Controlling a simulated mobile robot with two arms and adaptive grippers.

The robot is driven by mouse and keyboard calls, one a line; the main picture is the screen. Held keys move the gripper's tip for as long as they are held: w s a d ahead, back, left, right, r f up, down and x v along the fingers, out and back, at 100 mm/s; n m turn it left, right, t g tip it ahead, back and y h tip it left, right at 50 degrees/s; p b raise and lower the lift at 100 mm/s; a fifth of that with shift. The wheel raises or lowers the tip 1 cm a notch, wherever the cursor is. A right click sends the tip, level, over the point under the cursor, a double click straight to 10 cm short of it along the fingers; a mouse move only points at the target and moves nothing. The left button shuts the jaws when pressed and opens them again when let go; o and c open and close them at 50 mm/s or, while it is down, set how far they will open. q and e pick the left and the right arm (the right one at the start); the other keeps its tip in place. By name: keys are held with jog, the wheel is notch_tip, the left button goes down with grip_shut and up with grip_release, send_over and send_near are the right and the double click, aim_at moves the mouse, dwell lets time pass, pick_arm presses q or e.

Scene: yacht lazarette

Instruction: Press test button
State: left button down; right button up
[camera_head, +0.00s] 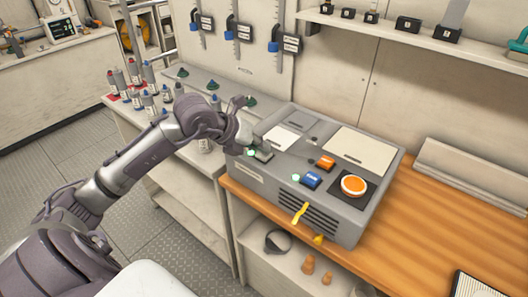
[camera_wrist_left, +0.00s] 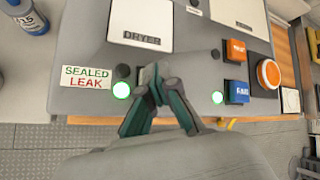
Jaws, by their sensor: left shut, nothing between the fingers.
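A grey machine panel (camera_head: 283,165) sits on the wooden counter. It carries a dark grey-green button (camera_head: 264,154), an orange button (camera_head: 326,162) and a blue button (camera_head: 311,180); labels on the orange and blue ones are too blurred to read surely. In the left wrist view the grey-green button (camera_wrist_left: 148,74) lies right at my fingertips, partly covered, any label hidden. My left gripper (camera_head: 248,141) is shut and empty, over the panel's left end; its green fingers also show in the wrist view (camera_wrist_left: 160,88). Whether they touch the button I cannot tell. My right gripper is out of view.
A round orange button (camera_head: 353,186) sits on a black square at the panel's right. Lit green lamps (camera_wrist_left: 122,90) show beside the grey-green and blue buttons. A "SEALED LEAK" label (camera_wrist_left: 86,77) is at left. Several bottles (camera_head: 149,75) stand on the left bench.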

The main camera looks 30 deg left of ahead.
pick_arm(q)
jog(key=shift+r+p, duration=0.55)
jog(key=shift+r, duration=0.35)
jog(key=shift+r+p, duration=1.6)
jog(key=shift+r, duration=0.95)
jog(key=shift+f, duration=0.1)
